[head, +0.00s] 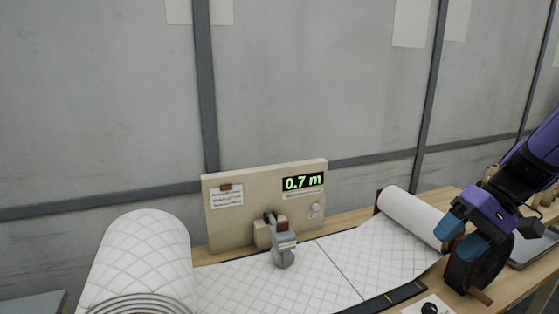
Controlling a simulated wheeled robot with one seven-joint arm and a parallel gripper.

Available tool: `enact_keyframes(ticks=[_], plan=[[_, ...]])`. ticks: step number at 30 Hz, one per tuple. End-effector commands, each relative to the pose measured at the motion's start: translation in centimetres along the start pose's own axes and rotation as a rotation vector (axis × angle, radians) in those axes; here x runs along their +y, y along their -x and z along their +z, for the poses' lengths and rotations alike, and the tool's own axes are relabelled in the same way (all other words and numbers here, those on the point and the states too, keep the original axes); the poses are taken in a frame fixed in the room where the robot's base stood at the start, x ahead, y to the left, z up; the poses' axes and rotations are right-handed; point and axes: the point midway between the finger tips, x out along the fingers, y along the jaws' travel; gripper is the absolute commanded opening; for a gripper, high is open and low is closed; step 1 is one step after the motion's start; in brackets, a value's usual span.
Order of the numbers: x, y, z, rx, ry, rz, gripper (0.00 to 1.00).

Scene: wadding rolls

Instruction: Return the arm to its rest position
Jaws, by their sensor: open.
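My arm (539,150) is purple and black and reaches in from the right edge. My gripper (460,238) is at its lower end, with blue fingers pointing down and to the left. It is open, and nothing shows between its fingers. It is close to a dark crank wheel (480,267) with a brown handle (481,296) at the end of a white roll (411,216). The fingers overlap the wheel's upper part in the picture. I cannot tell whether they touch it.
Quilted white wadding (330,268) runs across the wooden table from a big roll (140,255) at left. A beige panel (255,205) reads 0.7 m, with a grey metal device (282,250) before it. A grey tray (535,246) lies at right. The wall stands behind.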

Motion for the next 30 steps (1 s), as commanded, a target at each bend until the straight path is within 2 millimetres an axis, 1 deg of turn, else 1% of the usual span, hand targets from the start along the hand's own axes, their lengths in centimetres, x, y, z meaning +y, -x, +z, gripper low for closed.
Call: enact_keyframes(ticks=[1, 6, 11, 15, 21, 24, 30], plan=[[-1.1, 0.2, 0.7, 0.005, 0.027, 0.051, 0.60], [-3.7, 0.9, 3.0, 0.043, 0.087, 0.219, 0.60], [-5.7, 1.8, 5.2, 0.118, 0.146, 0.359, 0.60], [-7.3, 2.8, 7.1, 0.211, 0.201, 0.459, 0.60], [-9.1, 4.3, 9.5, 0.368, 0.275, 0.554, 0.60], [-9.6, 4.9, 10.4, 0.432, 0.301, 0.578, 0.60], [-10.1, 5.5, 11.2, 0.495, 0.322, 0.594, 0.60]])
